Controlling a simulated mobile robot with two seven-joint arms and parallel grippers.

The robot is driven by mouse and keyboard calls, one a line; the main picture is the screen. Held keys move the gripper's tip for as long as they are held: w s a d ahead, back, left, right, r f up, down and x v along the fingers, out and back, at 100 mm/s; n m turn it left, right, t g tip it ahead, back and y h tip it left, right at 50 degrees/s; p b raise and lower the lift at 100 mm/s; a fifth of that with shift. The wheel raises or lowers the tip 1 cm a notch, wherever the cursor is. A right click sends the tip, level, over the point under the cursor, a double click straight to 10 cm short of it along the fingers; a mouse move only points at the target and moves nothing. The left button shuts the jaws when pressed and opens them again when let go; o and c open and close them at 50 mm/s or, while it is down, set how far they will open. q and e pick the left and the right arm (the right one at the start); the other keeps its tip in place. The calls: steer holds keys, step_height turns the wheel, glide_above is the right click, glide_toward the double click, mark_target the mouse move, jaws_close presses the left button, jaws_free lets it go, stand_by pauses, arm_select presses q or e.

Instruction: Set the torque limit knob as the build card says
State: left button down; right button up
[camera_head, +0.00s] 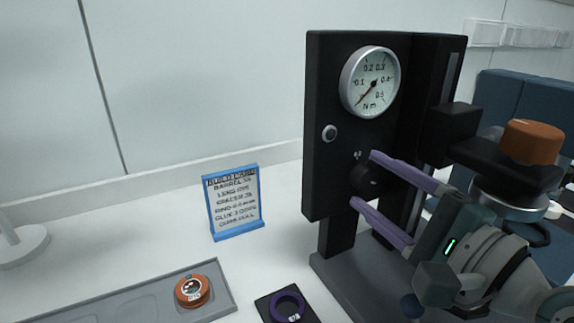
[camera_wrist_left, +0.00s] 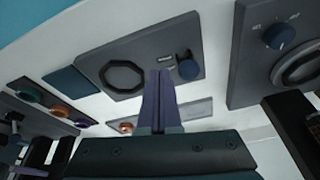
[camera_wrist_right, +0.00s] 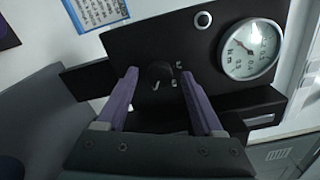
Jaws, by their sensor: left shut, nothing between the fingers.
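The torque limit knob is probably the small black knob (camera_head: 366,182) on the black upright panel below the round gauge (camera_head: 371,82); it also shows in the right wrist view (camera_wrist_right: 158,72). The gauge reads N m, and its red needle points down-left, below 0.1. The blue-framed build card (camera_head: 234,203) stands upright on the table; its lines are too small to read surely. My right gripper (camera_head: 362,178) is open, its purple fingers on either side of the knob; contact cannot be told. My left gripper (camera_wrist_left: 160,74) is shut and empty, seen only in the left wrist view.
An orange-topped cylinder (camera_head: 532,142) stands close by my right wrist. A grey tray (camera_head: 150,305) with an orange ring piece (camera_head: 192,290) and a dark block with a purple ring (camera_head: 287,306) lie in front. In the left wrist view, a grey panel with a blue knob (camera_wrist_left: 188,68) lies ahead.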

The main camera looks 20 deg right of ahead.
steer(key=s, duration=1)
steer(key=shift+d+b, duration=0.35)
steer(key=shift+b, duration=0.05)
